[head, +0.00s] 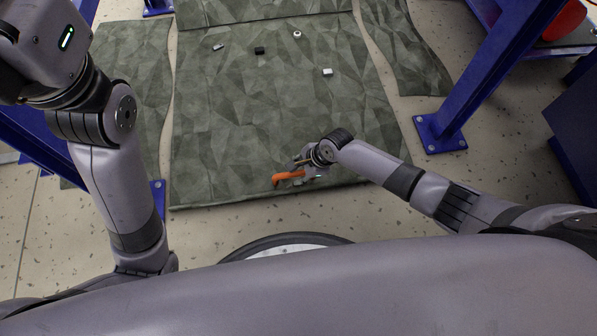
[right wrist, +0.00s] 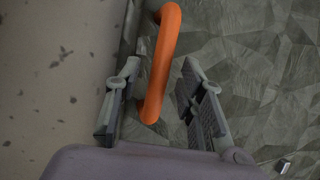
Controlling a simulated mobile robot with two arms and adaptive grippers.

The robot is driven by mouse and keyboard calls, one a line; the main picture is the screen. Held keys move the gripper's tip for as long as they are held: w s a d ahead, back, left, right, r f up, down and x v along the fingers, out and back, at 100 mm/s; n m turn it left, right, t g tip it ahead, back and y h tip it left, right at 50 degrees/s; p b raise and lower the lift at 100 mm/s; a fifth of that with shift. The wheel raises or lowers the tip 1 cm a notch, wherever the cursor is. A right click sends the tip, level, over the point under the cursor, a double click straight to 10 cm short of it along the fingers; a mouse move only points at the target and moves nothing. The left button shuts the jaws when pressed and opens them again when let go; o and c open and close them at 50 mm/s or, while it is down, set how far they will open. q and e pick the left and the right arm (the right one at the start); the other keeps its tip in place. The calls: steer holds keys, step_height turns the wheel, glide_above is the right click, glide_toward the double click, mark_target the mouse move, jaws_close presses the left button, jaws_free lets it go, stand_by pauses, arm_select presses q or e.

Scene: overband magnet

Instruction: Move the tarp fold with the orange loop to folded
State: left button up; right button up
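The grey-green patterned tarp (head: 235,130) lies on the floor, with its near edge in front of me. The orange loop (head: 288,176) is at that edge, close to my right gripper (head: 303,170). In the right wrist view the orange loop (right wrist: 162,65) stands between the two spread fingers of my right gripper (right wrist: 160,98), with gaps visible on both sides. The loop's lower end reaches between the fingers; its attachment to the tarp is unclear. My left arm rises at the left, and its gripper is out of view.
Small pieces lie on the tarp: a black block (head: 259,50), a white ring (head: 297,34), a white block (head: 327,72) and a grey piece (head: 218,47). Blue posts (head: 440,132) stand at both sides. Separate tarp strips (head: 408,50) flank the middle. Speckled floor (head: 420,185) is bare nearer me.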

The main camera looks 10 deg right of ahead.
steer(key=shift+c, duration=0.2)
jaws_close()
stand_by(0.3)
stand_by(0.4)
